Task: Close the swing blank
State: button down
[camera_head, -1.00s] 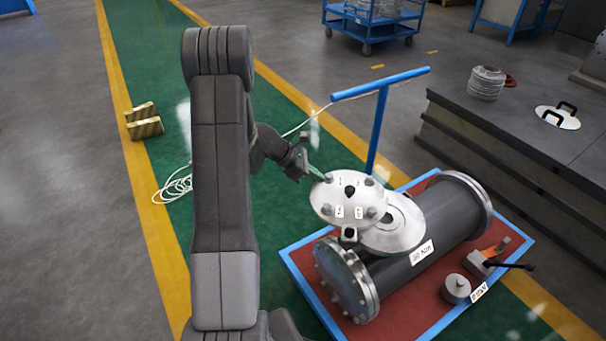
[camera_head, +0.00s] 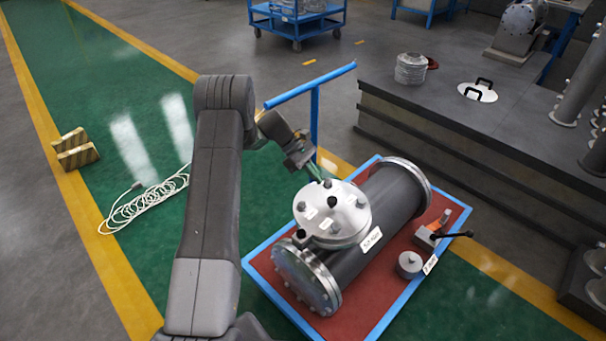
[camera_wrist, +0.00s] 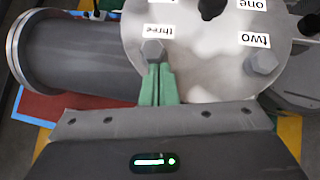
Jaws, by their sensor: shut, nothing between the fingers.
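The swing blank (camera_head: 333,208) is a round silvery disc with bolts, a dark knob and small white labels. It lies over the nozzle on top of the dark grey shell (camera_head: 392,200), and the nozzle opening is hidden. My gripper (camera_head: 322,176) is at the disc's far edge with its green fingers together. In the wrist view the fingers (camera_wrist: 158,82) are shut and empty, their tips right at the bolt (camera_wrist: 152,50) by label "three". I cannot tell if they touch it. Labels "one" and "two" also show on the blank (camera_wrist: 205,65).
The shell rests on a red cart deck with a blue rim (camera_head: 262,247) and blue handle (camera_head: 312,85). A small grey cylinder (camera_head: 410,264) and a clamp-like tool (camera_head: 430,236) lie right of it. A dark bench (camera_head: 460,130) stands behind. A white cable (camera_head: 145,200) lies left.

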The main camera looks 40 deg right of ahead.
jog(key=shift+s+d+m+y, duration=0.4)
jog(key=shift+s+d+m, duration=0.1)
jog(key=shift+s, duration=0.25)
notch_tip(320, 180, up, 10)
jog(key=shift+p, duration=0.35)
jog(key=shift+w, duration=0.15)
notch_tip(320, 180, down, 9)
jog(key=shift+r+b, duration=0.15)
jog(key=shift+b, duration=0.15)
dwell(0.4)
jog(key=shift+r, duration=0.1)
